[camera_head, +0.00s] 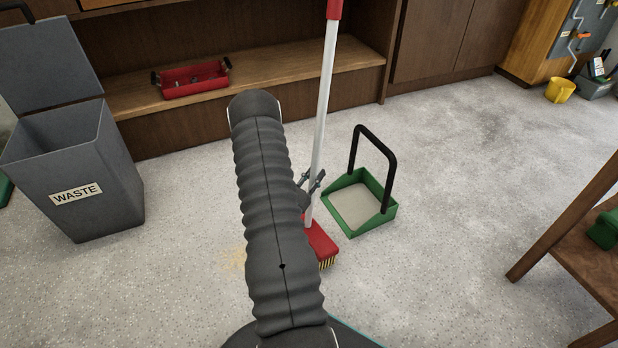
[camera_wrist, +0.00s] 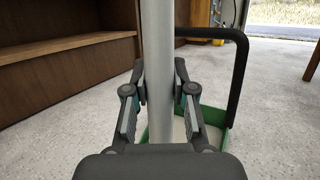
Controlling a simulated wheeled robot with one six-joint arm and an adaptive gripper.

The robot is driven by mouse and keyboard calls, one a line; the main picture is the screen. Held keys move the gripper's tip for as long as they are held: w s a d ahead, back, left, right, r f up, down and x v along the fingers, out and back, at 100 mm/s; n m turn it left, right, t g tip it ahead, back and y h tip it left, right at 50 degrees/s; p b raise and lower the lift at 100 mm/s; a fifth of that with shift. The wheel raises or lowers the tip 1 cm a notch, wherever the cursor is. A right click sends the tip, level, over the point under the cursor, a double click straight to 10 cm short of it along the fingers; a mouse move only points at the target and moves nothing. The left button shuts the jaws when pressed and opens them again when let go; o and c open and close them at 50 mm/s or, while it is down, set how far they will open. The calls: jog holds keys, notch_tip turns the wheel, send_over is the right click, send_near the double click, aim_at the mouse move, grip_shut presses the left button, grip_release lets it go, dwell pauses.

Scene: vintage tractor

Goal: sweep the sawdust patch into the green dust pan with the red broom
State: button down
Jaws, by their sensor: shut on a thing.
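The red broom (camera_head: 321,239) stands nearly upright with its bristles at the floor. Its pale handle (camera_head: 325,95) rises past the top of the head view. My gripper (camera_head: 314,182) is shut on the handle, low down; the wrist view shows the handle (camera_wrist: 157,50) between the fingers. The green dust pan (camera_head: 376,217) lies on the floor just right of the broom head, with its black hoop handle (camera_head: 393,172) upright. It also shows behind my gripper in the wrist view (camera_wrist: 216,137). The tan sawdust patch (camera_head: 233,260) lies left of the broom, partly hidden by my arm.
A grey waste bin (camera_head: 110,180) with its lid open stands at left. A red tool tray (camera_head: 190,80) sits on the wooden shelf (camera_head: 260,75) behind. A wooden table (camera_head: 565,245) stands at right. A yellow bucket (camera_head: 560,90) is far right. Floor right of the pan is clear.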

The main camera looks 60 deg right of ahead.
jog(key=shift+s+d+f+b, duration=0.1)
jog(key=shift+s+d, duration=0.25)
jog(key=shift+d, duration=0.4)
jog(key=shift+s+d+f+b, duration=0.15)
jog(key=shift+s+d, duration=0.2)
jog(key=shift+d, duration=0.4)
jog(key=shift+s+d+r+b, duration=0.1)
jog(key=shift+s+d, duration=0.25)
jog(key=shift+d, duration=0.4)
jog(key=shift+d, duration=0.1)
jog(key=d, duration=0.1)
jog(key=s+d, duration=0.2)
jog(key=d, duration=0.1)
jog(key=shift+r, duration=0.2)
jog(key=shift+a, duration=0.1)
